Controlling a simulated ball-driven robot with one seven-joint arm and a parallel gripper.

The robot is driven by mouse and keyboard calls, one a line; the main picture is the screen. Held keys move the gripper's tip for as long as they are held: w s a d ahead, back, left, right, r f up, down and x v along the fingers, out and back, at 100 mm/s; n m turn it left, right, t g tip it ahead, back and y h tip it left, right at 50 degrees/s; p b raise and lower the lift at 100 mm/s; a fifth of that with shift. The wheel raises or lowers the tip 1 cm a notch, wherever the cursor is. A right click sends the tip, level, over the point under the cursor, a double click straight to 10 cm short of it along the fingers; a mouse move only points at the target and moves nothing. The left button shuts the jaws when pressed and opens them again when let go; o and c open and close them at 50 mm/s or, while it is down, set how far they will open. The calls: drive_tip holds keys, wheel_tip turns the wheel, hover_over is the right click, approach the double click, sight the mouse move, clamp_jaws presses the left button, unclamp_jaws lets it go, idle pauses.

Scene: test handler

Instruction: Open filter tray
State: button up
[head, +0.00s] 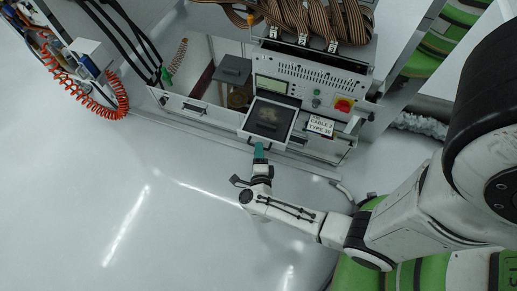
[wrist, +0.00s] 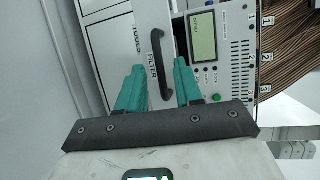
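The filter tray (head: 290,110) juts out from the front of the test handler in the head view, with its dark inside showing from above. Its white front, marked FILTER (wrist: 152,66), and its black bar handle (wrist: 157,62) show in the wrist view. My gripper (head: 259,151) is just in front of the tray's front edge. In the wrist view its two green fingers (wrist: 160,66) are apart, with the handle showing between them. I cannot tell whether the fingertips touch the handle or the tray front.
A control panel with a screen (head: 272,85) and a red-yellow emergency button (head: 343,105) is behind the tray. The floor (head: 130,200) at left is clear.

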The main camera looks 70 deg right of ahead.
drive_tip(key=p+v, duration=0.1)
drive_tip(key=v, duration=0.8)
drive_tip(key=shift+a+p, duration=0.2)
drive_tip(key=shift+p, duration=0.1)
drive_tip(key=shift+s, duration=0.15)
